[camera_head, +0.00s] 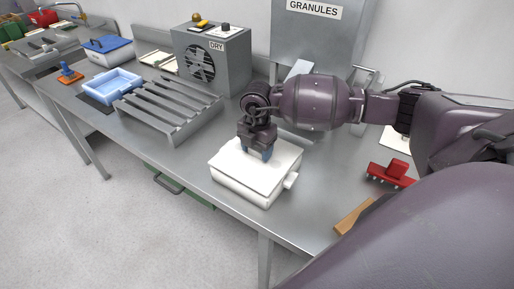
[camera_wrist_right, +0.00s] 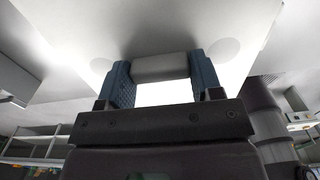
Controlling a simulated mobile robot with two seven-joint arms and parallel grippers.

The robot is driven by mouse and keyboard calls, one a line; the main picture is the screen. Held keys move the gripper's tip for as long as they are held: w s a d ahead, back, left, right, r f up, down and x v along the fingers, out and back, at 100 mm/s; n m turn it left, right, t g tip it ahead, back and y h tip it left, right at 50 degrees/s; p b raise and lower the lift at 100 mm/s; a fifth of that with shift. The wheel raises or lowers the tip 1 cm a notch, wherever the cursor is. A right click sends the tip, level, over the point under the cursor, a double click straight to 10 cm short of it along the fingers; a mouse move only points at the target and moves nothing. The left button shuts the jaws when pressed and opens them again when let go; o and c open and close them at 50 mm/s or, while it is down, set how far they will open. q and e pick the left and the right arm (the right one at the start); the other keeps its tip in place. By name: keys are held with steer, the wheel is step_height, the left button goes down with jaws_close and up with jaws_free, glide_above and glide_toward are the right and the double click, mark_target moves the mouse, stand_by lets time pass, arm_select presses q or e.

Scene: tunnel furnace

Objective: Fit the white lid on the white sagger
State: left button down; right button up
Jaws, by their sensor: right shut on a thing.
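The white lid (camera_head: 238,168) is over the white sagger (camera_head: 234,192) near the front edge of the steel bench. It lies flat and roughly lines up with the sagger; I cannot tell whether it is fully seated. A small white lug (camera_head: 291,181) sticks out on the sagger's right side. My right gripper (camera_head: 257,154) points down at the lid, its blue fingers shut on the lid's handle. The right wrist view shows the handle (camera_wrist_right: 163,67) between the fingers and the lid's top (camera_wrist_right: 150,25) filling the upper picture. The inside of the sagger is hidden. My left gripper is not in view.
A slatted metal rack (camera_head: 172,108) stands left of the sagger, with a grey dryer box (camera_head: 222,58) behind. A blue tray (camera_head: 111,85) is farther left. A red tool (camera_head: 390,173) and a wooden-handled tool (camera_head: 353,216) lie to the right. Bare bench surrounds the sagger.

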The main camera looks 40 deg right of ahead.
steer(key=shift+f+b, duration=0.3)
steer(key=shift+f, duration=0.35)
steer(key=o, duration=1.3)
step_height(320, 180, up, 11)
steer(key=shift+f, duration=0.1)
